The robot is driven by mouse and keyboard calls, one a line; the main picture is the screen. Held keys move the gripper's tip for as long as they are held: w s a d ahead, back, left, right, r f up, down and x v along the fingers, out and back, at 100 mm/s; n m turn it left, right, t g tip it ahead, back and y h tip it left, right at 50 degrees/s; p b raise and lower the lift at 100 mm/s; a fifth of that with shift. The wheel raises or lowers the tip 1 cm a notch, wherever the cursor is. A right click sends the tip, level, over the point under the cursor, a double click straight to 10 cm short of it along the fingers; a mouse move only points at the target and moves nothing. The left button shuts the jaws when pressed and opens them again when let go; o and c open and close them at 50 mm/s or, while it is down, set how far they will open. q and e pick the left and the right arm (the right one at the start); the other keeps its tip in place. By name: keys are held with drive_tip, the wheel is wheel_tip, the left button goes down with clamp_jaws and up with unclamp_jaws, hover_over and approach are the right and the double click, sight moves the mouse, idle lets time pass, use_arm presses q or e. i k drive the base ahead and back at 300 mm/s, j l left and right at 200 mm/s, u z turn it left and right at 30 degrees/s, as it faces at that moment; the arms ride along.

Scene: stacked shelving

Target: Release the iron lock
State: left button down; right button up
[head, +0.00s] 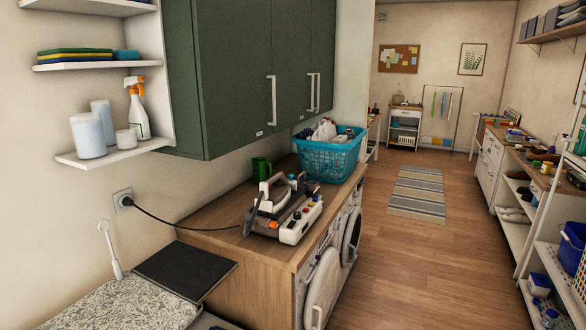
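The iron (281,192) rests on its grey and white steam station (297,219) on the wooden counter, in the middle of the head view. The station has small coloured buttons along its right side. A dark cord runs from it to a wall socket (123,200) on the left. The iron lock is too small to make out, so I cannot tell its state. Neither of my grippers is in view.
A teal laundry basket (328,158) and a green mug (261,168) stand behind the iron. Green cabinets (255,75) hang above the counter (222,245). An ironing board (135,306) is at lower left.

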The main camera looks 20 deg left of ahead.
sight(293, 184)
drive_tip(key=i+l+u, duration=0.1)
drive_tip(key=i+l, duration=0.15)
drive_tip(key=i, duration=0.35)
drive_tip(key=i+l+u, duration=0.1)
drive_tip(key=i+l, duration=0.2)
drive_tip(key=i, duration=0.25)
drive_tip(key=i+l+u, duration=0.1)
drive_tip(key=i+l, duration=0.2)
drive_tip(key=i, duration=0.25)
drive_tip(key=i+l+u, duration=0.1)
drive_tip(key=i+l, duration=0.3)
drive_tip(key=i, duration=0.15)
